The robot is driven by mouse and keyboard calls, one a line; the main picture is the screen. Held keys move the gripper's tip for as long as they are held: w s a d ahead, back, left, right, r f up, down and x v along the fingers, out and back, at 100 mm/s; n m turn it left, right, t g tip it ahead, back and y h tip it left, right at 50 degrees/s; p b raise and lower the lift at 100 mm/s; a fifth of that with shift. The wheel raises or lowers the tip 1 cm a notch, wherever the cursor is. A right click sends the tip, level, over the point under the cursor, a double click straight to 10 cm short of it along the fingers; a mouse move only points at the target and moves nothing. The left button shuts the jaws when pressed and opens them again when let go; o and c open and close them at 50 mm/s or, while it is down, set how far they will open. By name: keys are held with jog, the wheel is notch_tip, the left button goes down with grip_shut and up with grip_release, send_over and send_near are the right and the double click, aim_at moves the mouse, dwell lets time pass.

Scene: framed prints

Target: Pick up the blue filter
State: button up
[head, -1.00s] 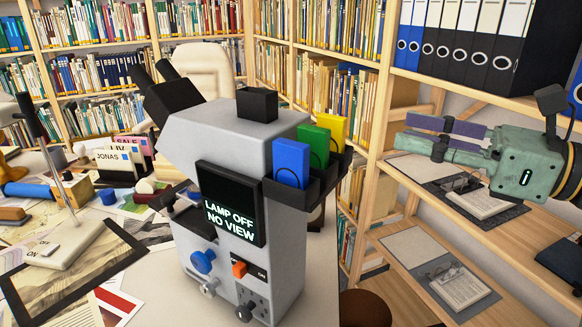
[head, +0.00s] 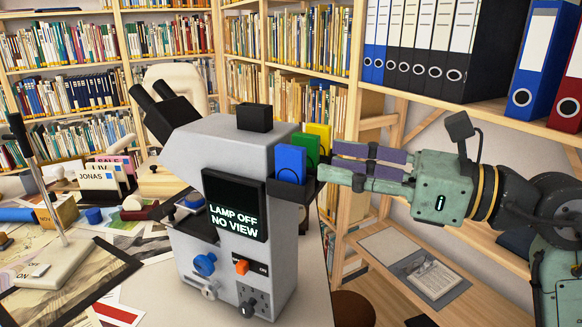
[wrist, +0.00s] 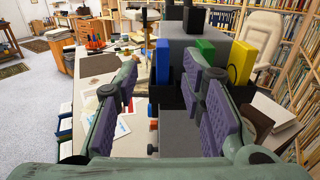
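The blue filter (head: 290,163) stands upright in the front slot of a black holder (head: 290,190) on the right side of the grey microscope (head: 228,140). The green filter (head: 305,147) and the yellow filter (head: 321,135) stand behind it. My gripper (head: 335,162) is open and empty, its fingertips close to the right side of the holder; I cannot tell whether they touch it. In the wrist view, the blue filter (wrist: 162,62) shows ahead between the two spread fingers, and the right finger overlaps the view of the green filter (wrist: 205,50).
The microscope's screen (head: 235,205) reads "LAMP OFF NO VIEW". The desk left of it holds prints, stamps and a switch block (head: 50,270).

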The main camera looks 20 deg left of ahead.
aim_at(305, 152)
jog(key=a, duration=0.3)
jog(key=shift+w+r+p, duration=0.1)
jog(key=shift+r+p, duration=0.05)
jog(key=shift+p, duration=0.2)
jog(key=shift+a+r+p, duration=0.15)
jog(key=shift+a+p, duration=0.15)
jog(key=a, duration=0.1)
jog(key=a+p, duration=0.2)
jog(key=shift+w+a+r, duration=0.2)
jog(key=shift+a+r, duration=0.05)
jog(key=shift+a, duration=0.05)
jog(key=shift+a+f, duration=0.15)
jog(key=shift+a, duration=0.3)
grip_shut()
